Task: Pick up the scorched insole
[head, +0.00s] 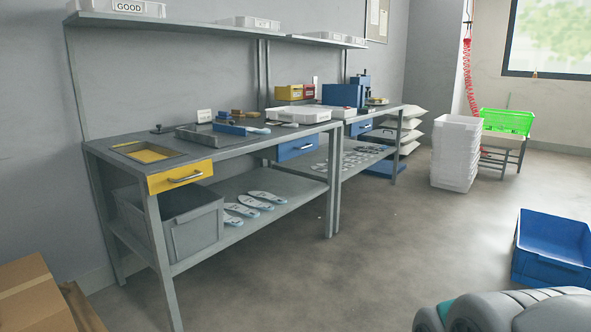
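Several pale insoles with bluish markings (249,204) lie in a row on the lower shelf of the near grey workbench. I cannot make out scorch marks on any of them at this distance. Many small grey pieces (352,161) lie on the lower shelf of the far bench, too small to identify. A rounded grey part of my own arm fills the bottom right. My gripper is not in view.
The near workbench (128,150) has a yellow drawer (180,176). A grey bin (196,231) sits under it. A cardboard box (36,297) is at bottom left, a blue crate (551,268) at right, stacked white crates (455,152) behind. The middle floor is clear.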

